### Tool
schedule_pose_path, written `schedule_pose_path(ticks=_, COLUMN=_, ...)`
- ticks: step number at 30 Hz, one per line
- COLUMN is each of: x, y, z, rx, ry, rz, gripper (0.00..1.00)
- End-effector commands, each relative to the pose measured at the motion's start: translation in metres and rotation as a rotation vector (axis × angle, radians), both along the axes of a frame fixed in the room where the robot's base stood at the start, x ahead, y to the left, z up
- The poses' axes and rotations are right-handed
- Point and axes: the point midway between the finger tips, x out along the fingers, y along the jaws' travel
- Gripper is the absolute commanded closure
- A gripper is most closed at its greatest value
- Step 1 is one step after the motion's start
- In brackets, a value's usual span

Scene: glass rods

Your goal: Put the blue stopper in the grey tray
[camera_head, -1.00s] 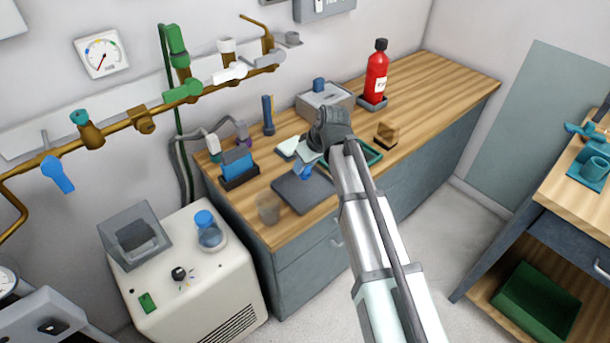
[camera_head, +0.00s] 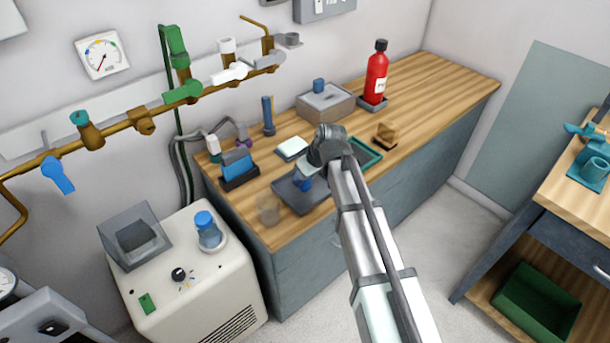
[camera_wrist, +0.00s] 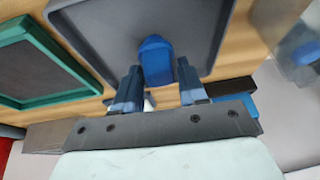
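The grey tray (camera_head: 288,196) lies flat on the wooden bench, and it also fills the top of the wrist view (camera_wrist: 95,25). The blue stopper (camera_wrist: 155,58) shows against the tray's floor in the wrist view, inside its rim. I cannot tell whether it touches the floor. My gripper (camera_wrist: 160,88) is low over the tray, its two fingers apart, with the stopper between and just beyond their tips. A gap shows beside the right finger. In the head view my gripper (camera_head: 304,178) partly covers the tray, and a small blue patch shows at its tips.
A green-rimmed tray (camera_head: 373,158) lies right of my gripper. A clear beaker (camera_head: 268,209) stands near the bench's front left edge. A red bottle (camera_head: 376,75) stands farther back.

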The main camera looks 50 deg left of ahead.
Motion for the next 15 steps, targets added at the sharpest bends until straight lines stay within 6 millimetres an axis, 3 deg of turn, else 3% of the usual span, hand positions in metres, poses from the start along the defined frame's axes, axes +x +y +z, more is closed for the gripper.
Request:
schedule_pose_path(ticks=6, x=0.0, y=0.0001, z=0.0001, rx=0.0, ry=0.0, rz=0.0, gripper=0.39)
schedule_pose_path(ticks=15, x=0.0001, y=0.0001, z=0.003, rx=0.0, ry=0.0, rz=0.0, gripper=0.39)
